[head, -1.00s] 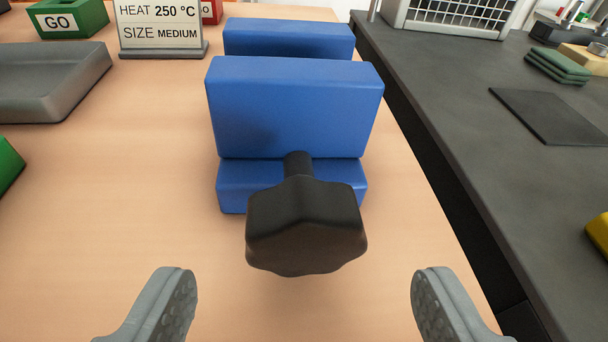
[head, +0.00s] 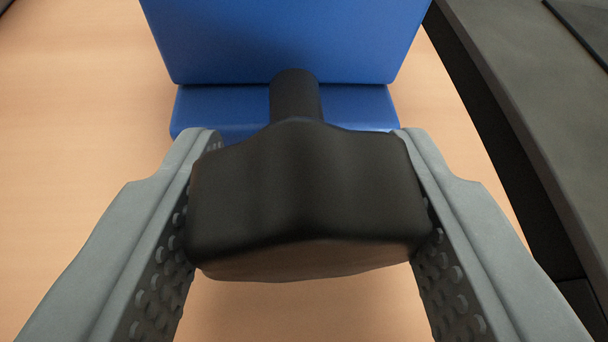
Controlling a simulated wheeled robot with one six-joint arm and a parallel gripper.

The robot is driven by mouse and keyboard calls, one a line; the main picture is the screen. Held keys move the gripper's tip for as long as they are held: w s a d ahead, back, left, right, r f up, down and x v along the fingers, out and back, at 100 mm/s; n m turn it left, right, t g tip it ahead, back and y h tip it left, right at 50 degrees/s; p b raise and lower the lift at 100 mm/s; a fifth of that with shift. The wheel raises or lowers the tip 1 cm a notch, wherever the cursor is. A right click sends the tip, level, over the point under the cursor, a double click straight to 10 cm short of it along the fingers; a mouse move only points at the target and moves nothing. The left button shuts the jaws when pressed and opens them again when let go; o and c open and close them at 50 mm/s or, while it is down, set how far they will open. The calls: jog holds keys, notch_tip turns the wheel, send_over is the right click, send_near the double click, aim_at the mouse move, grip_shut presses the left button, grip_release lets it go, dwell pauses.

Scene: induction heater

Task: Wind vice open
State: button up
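The blue vice (head: 290,40) stands on the wooden table, with its upper part cut off by the top of the picture. Its black lobed knob (head: 305,200) points toward me on a short black shaft (head: 296,97) that enters the vice's lower blue part (head: 225,112). My gripper (head: 308,140) has one grey finger on each side of the knob. The knob fills the space between the studded pads, and both pads appear to touch its sides. The fingertips reach past the knob toward the lower blue part. The vice's far jaw is out of view.
Bare wooden table (head: 80,130) lies to the left of the vice. The table's right edge and a dark gap run close beside the right finger, with a dark grey bench (head: 540,110) beyond.

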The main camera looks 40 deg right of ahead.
jog(key=shift+c, duration=0.7)
jog(key=n+h, duration=0.2)
jog(key=shift+n+g, duration=0.3)
jog(key=shift+n, duration=0.1)
jog(key=n+h, duration=0.2)
jog(key=n, duration=0.1)
jog(key=shift+n, duration=0.3)
jog(key=o, duration=1)
jog(key=shift+c, duration=0.2)
